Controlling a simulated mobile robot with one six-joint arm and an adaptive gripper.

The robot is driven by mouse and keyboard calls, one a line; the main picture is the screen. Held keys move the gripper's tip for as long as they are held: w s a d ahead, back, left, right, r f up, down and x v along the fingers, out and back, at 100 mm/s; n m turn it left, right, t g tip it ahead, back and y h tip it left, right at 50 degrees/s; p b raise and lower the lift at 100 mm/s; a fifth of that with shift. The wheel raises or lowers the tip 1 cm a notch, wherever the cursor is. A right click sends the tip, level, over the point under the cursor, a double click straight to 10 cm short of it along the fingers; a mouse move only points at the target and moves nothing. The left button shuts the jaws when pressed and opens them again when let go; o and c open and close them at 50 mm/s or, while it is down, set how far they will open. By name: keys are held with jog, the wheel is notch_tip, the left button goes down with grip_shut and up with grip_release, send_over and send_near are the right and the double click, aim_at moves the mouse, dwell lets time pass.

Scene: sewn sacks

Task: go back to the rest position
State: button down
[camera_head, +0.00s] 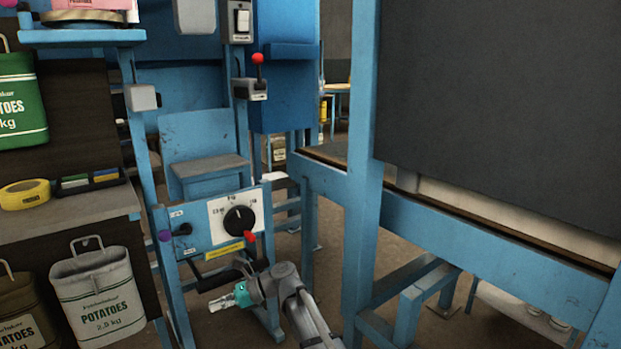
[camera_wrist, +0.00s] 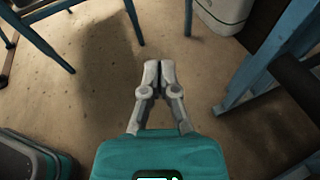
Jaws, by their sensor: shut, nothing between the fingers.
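My gripper (camera_head: 222,303) shows low in the head view, with a teal body and grey fingers pointing left. It is in front of a blue machine frame (camera_head: 190,240) with a black dial and beside the frame's lower parts. In the wrist view my gripper (camera_wrist: 158,72) has its two grey fingers together, with nothing between them. Below the fingers is bare brown floor (camera_wrist: 100,60). The fingers touch nothing that I can see.
A yellow tape roll (camera_head: 25,194) lies on a shelf. A blue-framed bench with a dark panel (camera_head: 500,110) stands at the right. Blue legs (camera_wrist: 268,60) flank the floor in the wrist view.

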jog(key=s+d+f+n+t+h+p, duration=0.1)
jog(key=s+d+n+h+p, duration=0.35)
jog(key=d, duration=0.95)
jog(key=s+d+n+t+h+p, duration=0.25)
jog(key=d+n+h, duration=0.3)
jog(key=d, duration=0.75)
jog(key=s+d+f+n+t+h+p, duration=0.1)
jog(key=s+d+n+h+p, duration=0.4)
jog(key=d, duration=0.9)
notch_tip(320, 180, up, 38)
jog(key=w+p, duration=0.2)
jog(key=p, duration=3.5)
jog(key=shift+n+y+p, duration=0.3)
